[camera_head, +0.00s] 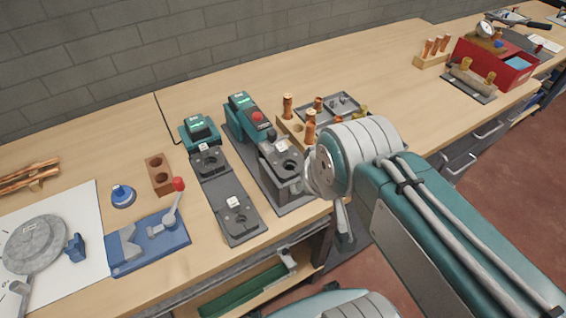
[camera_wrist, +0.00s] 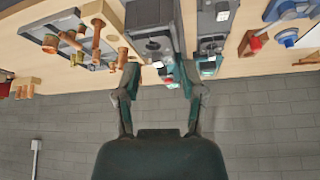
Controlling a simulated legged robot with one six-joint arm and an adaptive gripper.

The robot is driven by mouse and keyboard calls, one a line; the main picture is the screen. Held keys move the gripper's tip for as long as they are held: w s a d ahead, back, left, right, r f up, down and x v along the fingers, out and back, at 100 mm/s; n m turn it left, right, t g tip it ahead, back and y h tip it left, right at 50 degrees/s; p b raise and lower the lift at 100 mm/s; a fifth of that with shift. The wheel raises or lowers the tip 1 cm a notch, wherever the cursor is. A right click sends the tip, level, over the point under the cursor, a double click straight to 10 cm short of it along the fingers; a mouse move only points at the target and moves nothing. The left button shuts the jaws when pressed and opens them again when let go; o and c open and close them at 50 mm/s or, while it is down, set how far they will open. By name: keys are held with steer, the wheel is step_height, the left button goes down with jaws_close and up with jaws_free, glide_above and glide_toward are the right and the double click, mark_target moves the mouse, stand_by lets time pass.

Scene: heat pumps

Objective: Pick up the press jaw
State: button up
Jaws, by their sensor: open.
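Dark grey jaw-like blocks with white labels lie on the bench; I cannot tell for certain which is the press jaw. One block (camera_head: 283,160) stands at the front end of the teal press tool (camera_head: 246,112). Two flatter ones, a rear one (camera_head: 209,160) and a front one (camera_head: 236,208), lie on a grey tray to its left. My gripper (camera_wrist: 157,66) is open and empty. In the wrist view its fingers point at the large grey block (camera_wrist: 150,38), apparently with a gap. In the head view my wrist hides most of the gripper.
Behind my wrist are a wooden block with copper fittings (camera_head: 290,128) and a grey tray of small parts (camera_head: 345,105). A blue fixture with a red-knobbed lever (camera_head: 150,242) stands left. A red toolbox (camera_head: 497,62) is far right. The rear bench is mostly clear.

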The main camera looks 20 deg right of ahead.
stand_by(0.3)
steer(key=shift+o, duration=1.3)
steer(key=n+g, duration=0.2)
steer(key=g, duration=0.4)
glide_above(281, 147)
step_height(281, 147, down, 10)
steer(key=shift+r, duration=0.1)
